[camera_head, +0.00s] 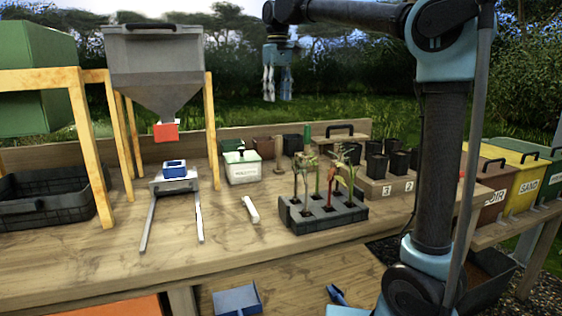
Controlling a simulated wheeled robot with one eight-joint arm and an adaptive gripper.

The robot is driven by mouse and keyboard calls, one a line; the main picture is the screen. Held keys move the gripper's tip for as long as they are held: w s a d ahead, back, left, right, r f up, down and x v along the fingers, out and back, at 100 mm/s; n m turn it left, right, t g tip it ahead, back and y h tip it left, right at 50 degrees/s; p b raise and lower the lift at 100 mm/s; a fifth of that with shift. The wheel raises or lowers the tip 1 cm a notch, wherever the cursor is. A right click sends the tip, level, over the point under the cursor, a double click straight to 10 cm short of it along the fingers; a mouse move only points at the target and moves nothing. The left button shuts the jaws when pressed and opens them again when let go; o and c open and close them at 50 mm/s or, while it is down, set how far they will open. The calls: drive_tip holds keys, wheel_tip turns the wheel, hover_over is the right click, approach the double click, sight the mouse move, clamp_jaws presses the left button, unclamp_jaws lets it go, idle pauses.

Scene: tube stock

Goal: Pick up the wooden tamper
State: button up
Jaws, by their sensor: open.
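The wooden tamper (279,156) stands upright on the workbench, just right of a small white box with a green lid. It looks like a pale wooden post with a wider base. My gripper (278,88) hangs in the air, high above the bench and in line with the tamper in the picture. Its fingers point down and are apart, with nothing between them. How far in depth it is from the tamper is hard to tell.
Right of the tamper are a dark tray of seedlings (322,216), black pots (377,164) and a green cylinder (305,131). The lidded box (243,167) and a hopper (155,70) are left. A white bar (251,210) lies in front. The bench's front middle is mostly clear.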

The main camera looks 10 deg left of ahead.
hover_over(279, 139)
drive_tip(key=w, duration=0.1)
drive_tip(key=f, duration=1)
drive_tip(key=shift+w+a+f, duration=0.1)
drive_tip(key=shift+a+f, duration=0.2)
drive_tip(key=shift+w+d+f, duration=0.1)
drive_tip(key=shift+d+f, duration=0.05)
drive_tip(key=shift+f, duration=2.7)
clamp_jaws()
